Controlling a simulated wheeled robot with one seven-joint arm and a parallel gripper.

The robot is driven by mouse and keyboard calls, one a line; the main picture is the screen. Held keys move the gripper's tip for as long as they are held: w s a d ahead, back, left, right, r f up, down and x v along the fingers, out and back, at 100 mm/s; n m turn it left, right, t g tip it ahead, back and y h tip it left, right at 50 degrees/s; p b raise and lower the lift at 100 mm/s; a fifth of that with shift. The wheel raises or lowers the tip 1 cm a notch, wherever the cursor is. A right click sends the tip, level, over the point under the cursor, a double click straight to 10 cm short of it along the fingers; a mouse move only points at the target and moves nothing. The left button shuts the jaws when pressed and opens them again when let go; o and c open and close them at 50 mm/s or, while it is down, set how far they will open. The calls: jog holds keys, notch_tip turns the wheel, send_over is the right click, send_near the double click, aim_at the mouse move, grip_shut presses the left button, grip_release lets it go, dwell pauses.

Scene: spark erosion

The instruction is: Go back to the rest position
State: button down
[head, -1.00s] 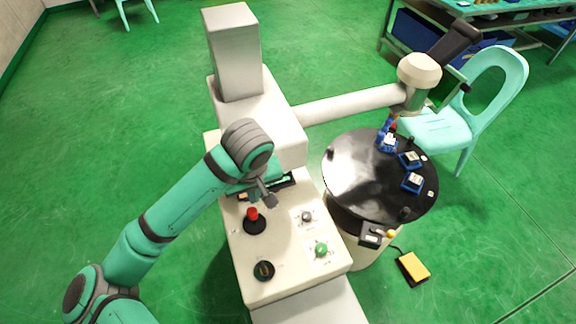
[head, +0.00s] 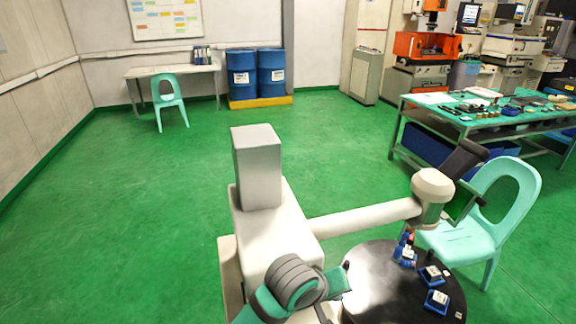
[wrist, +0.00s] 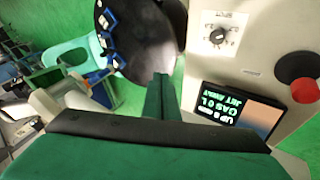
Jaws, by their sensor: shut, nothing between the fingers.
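My gripper (wrist: 162,97) shows in the wrist view as teal fingers close together, with nothing seen between them. In the head view my teal wrist (head: 296,285) is at the bottom, in front of the pale machine (head: 268,215). The fingertips are not clear there, and most of my arm is outside the frame.
Small blue fixtures (head: 435,300) stand on the round table (head: 375,285). A pale horizontal arm (head: 365,219) reaches above it. A mint chair (head: 510,195) is close at the right. Green floor (head: 140,220) is open at the left.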

jog(key=w+d+r+t+h, duration=0.2)
jog(key=d+r+t+h, duration=0.3)
jog(key=d, duration=0.6)
jog(key=s+a+f+n+t+y, duration=0.2)
jog(key=s+a+f, duration=0.2)
jog(key=s+f, duration=0.1)
jog(key=s+a+f+n+t+y, duration=0.2)
jog(key=s+a+f+y, duration=0.1)
jog(key=s+a+f, duration=0.1)
jog(key=s+a+f+n+t+y, duration=0.2)
jog(key=s+a+f+y, duration=0.1)
jog(key=s+f, duration=0.3)
jog(key=shift+s+a, duration=0.35)
jog(key=shift+a, duration=0.1)
jog(key=s+a+m+y, duration=0.1)
jog(key=s+a+m, duration=0.3)
jog(key=s, duration=0.6)
jog(key=s+a+f+m+y, duration=0.1)
jog(key=s+a+m, duration=0.3)
jog(key=s, duration=0.6)
jog(key=a, duration=0.2)
jog(key=shift+a+f+g, duration=0.2)
jog(key=shift+a+g, duration=0.1)
jog(key=shift+a, duration=0.05)
